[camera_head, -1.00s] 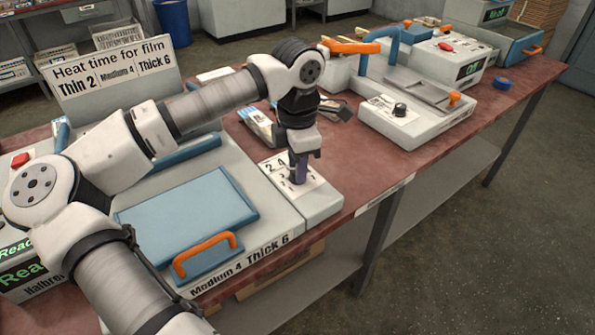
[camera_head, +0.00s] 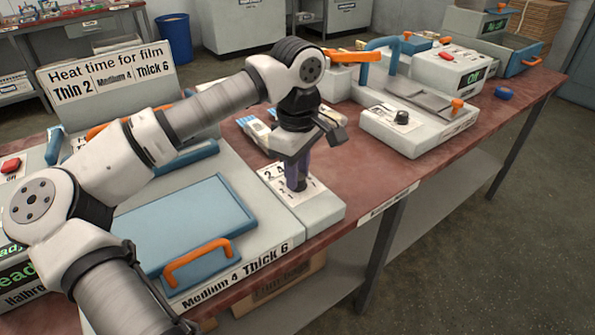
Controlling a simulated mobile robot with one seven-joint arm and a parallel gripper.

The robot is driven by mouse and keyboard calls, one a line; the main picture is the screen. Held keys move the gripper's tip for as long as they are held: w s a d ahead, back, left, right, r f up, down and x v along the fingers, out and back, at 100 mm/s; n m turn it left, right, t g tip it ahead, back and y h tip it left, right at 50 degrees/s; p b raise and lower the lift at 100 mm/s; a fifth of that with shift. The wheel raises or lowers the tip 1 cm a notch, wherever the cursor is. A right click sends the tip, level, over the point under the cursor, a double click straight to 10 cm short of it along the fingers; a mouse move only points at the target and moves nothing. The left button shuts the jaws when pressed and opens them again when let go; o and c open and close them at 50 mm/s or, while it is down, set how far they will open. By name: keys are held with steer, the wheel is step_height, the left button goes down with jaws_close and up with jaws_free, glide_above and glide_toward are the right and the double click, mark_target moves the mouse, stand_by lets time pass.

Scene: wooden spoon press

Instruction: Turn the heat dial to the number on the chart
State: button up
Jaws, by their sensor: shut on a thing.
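The chart (camera_head: 107,75) stands at the back left and reads "Heat time for film: Thin 2, Medium 4, Thick 6". The near press (camera_head: 228,270) has a front strip showing "Medium 4 Thick 6". Its white dial plate (camera_head: 270,174) with printed numbers lies at its right end; only part of the numbers shows. My gripper (camera_head: 297,184) points straight down over this plate, its purple fingers shut on the heat dial. The fingers hide the dial, so its pointer and setting cannot be read.
A blue tray with an orange handle (camera_head: 198,262) lies left of my gripper. A second machine with a black dial (camera_head: 402,117) stands to the right. A blue roll (camera_head: 505,93) lies farther right. Small packets (camera_head: 257,128) lie behind my gripper. The red-brown tabletop (camera_head: 362,182) is clear to its right.

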steer(key=shift+m, duration=0.6)
steer(key=o, duration=1)
steer(key=shift+c, duration=0.2)
steer(key=shift+r, duration=0.15)
step_height(320, 180, up, 14)
steer(key=shift+f, duration=0.2)
